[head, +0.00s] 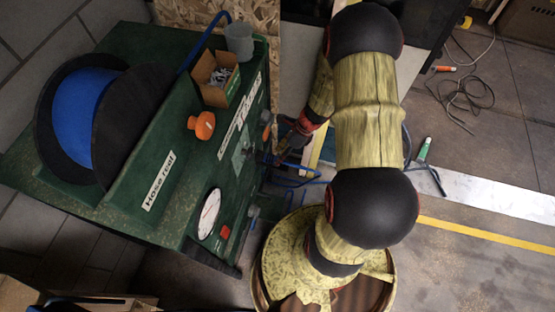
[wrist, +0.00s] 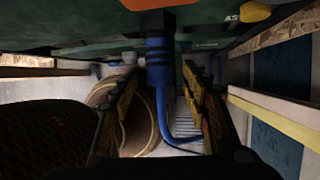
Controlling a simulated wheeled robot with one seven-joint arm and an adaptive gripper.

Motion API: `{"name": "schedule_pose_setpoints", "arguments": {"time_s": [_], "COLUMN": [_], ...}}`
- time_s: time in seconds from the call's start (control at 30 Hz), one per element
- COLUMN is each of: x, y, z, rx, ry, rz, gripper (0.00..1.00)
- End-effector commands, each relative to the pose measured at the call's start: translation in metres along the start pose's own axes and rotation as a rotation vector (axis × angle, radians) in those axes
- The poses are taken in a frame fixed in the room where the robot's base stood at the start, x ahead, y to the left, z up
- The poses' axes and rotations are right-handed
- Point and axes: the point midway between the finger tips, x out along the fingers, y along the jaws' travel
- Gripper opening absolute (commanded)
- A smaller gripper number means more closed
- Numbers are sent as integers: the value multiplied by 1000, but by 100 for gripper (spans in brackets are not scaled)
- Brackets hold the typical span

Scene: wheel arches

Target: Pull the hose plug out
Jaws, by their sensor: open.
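The blue hose plug (wrist: 158,62) sits in a dark fitting (wrist: 157,20) on the green cart in the wrist view. A blue hose (wrist: 165,125) runs on from it and bends to the right. My gripper (wrist: 159,80) is open, with one finger on each side of the plug; I cannot tell whether either touches it. In the head view my gripper (head: 285,145) is at the cart's front panel, and blue hose (head: 288,165) shows just beside it. The plug itself is hard to make out there.
The green cart (head: 130,225) carries a blue hose reel (head: 85,100), a carton (head: 217,75), a grey cup (head: 239,40), an orange knob (head: 202,125) and a gauge (head: 209,213). A cable (head: 465,95) and a green tube (head: 424,148) lie on the floor at right.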

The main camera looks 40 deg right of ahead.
Motion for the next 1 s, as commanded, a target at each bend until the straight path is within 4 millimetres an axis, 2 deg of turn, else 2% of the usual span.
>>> {"name": "schedule_pose_setpoints", "arguments": {"time_s": [0.03,0.2,0.53,1.0], "x": [10,24,26,26], "y": [0,0,0,0], "z": [-1,0,0,0], "rx": [-1,-1,-1,-2], "ry": [1,0,0,0], "rz": [2,1,1,0], "gripper": [46,46,46,20]}}
